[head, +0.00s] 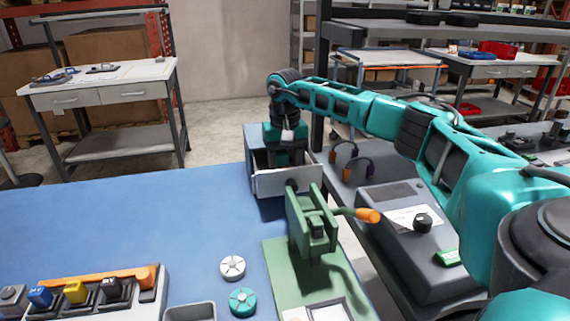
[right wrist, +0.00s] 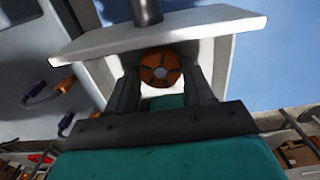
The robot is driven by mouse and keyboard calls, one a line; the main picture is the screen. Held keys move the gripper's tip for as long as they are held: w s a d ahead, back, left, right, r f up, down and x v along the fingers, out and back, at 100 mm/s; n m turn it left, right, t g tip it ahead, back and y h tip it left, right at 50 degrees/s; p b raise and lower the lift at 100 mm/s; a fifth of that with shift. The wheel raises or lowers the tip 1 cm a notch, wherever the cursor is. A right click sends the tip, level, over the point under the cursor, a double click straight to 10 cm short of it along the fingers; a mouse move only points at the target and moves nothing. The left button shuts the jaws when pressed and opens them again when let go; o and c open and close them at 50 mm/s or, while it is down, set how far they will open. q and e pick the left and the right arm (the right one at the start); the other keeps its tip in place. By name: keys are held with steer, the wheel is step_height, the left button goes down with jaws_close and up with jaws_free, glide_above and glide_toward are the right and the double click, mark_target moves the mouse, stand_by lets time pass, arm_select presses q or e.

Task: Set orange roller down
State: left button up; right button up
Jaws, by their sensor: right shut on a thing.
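The orange roller (right wrist: 160,69) is a round piece with dark notches and a pale hub, seen end-on between the fingers of my right gripper (right wrist: 166,88) in the right wrist view. The gripper is shut on it. In the head view my right gripper (head: 287,157) points down into a grey open box with a pale front panel (head: 282,183) at the far edge of the blue bench; the roller is hidden there. In the right wrist view the pale panel (right wrist: 100,42) lies just beyond the roller. My left gripper is not in view.
A green press with an orange-tipped lever (head: 318,222) stands just in front of the box. A white wheel (head: 233,267) and a teal wheel (head: 242,301) lie on the blue mat (head: 120,225). A dispenser row (head: 85,290) stands front left. The mat's middle is clear.

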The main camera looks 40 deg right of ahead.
steer(key=o, duration=1)
steer(key=shift+f, duration=0.1)
steer(key=shift+o, duration=0.2)
step_height(320, 180, up, 12)
